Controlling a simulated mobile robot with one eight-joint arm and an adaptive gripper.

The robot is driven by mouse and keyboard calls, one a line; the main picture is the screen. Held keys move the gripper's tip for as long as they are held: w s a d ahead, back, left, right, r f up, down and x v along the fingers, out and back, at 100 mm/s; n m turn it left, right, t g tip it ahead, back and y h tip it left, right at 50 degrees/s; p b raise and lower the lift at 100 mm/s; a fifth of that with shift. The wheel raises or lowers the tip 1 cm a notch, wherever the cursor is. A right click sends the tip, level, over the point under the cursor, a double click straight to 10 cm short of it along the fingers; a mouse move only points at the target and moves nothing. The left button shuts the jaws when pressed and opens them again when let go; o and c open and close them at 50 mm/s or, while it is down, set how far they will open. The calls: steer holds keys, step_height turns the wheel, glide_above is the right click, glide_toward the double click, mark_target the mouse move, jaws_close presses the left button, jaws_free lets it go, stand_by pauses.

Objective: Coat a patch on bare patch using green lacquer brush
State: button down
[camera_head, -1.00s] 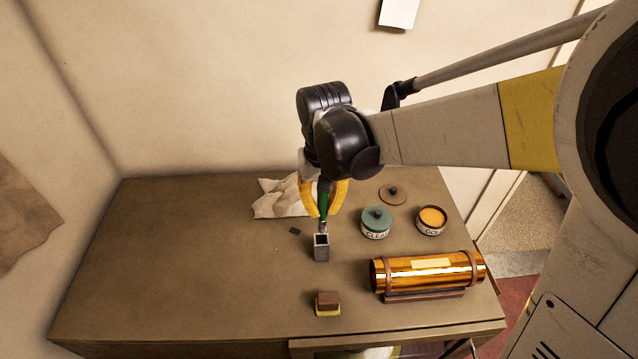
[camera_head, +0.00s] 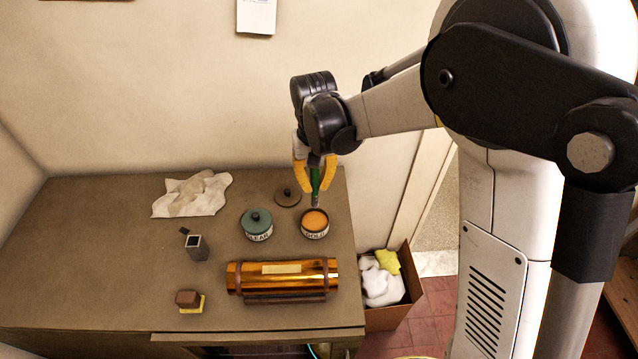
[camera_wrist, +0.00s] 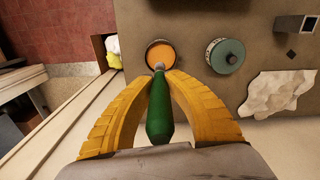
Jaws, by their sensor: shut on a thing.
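My gripper (camera_head: 315,172) has yellow fingers and is shut on the green lacquer brush (camera_head: 315,182), which hangs with its tip down. In the wrist view the brush's green handle (camera_wrist: 159,118) lies between the fingers, and its metal end reaches the rim of the open tin of orange-gold lacquer (camera_wrist: 160,54). In the head view the brush tip is over or at the back of that tin (camera_head: 315,222); I cannot tell if it touches the lacquer. The brass tube (camera_head: 300,277) lies on a dark cradle in front, with a pale bare patch (camera_head: 281,268) on top.
A closed teal tin marked CLEAR (camera_head: 257,226) stands left of the open tin, with a loose lid (camera_head: 288,196) behind. An empty square holder (camera_head: 197,248), a block on a yellow pad (camera_head: 188,299) and a crumpled cloth (camera_head: 193,194) lie left. A box of rags (camera_head: 398,318) stands on the floor at right.

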mark_target(314, 201)
steer(key=shift+a+f+b, duration=0.15)
steer(key=shift+f+b, duration=0.3)
steer(key=shift+f, duration=0.3)
steer(key=shift+f+b, duration=1.35)
steer(key=shift+f, duration=0.95)
steer(key=shift+f+b, duration=0.55)
steer(key=shift+b, duration=0.15)
steer(key=shift+r, duration=0.15)
steer(key=shift+r+p, duration=2.05)
steer(key=shift+r, duration=1.3)
